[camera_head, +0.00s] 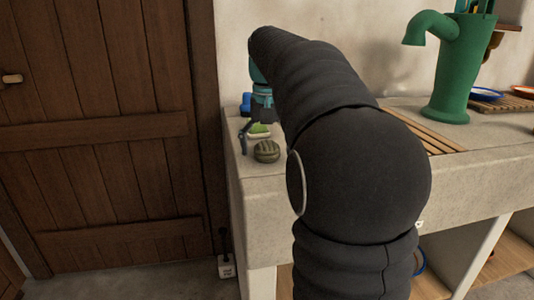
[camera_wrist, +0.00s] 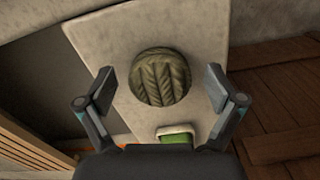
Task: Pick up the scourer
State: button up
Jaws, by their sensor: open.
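The scourer (camera_wrist: 160,77) looks like a round, ribbed, olive-brown pad lying on the pale stone counter. It also shows in the head view (camera_head: 266,151), near the counter's left end. My gripper (camera_wrist: 160,84) is open in the wrist view, with one finger to the left of the scourer and one to the right. There are visible gaps on both sides, and nothing is held. The height of the fingertips above the counter is hard to tell. In the head view my arm hides much of the counter.
A green block in a white dish (camera_wrist: 176,136) lies close to the scourer, near my right finger. A green pump (camera_head: 447,75) stands at the right of the counter (camera_head: 300,190). A wooden door (camera_head: 110,130) is at the left, beyond the counter's edge.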

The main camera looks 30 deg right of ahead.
jog(key=c, duration=1)
jog(key=shift+c, duration=0.2)
jog(key=shift+r, duration=0.15)
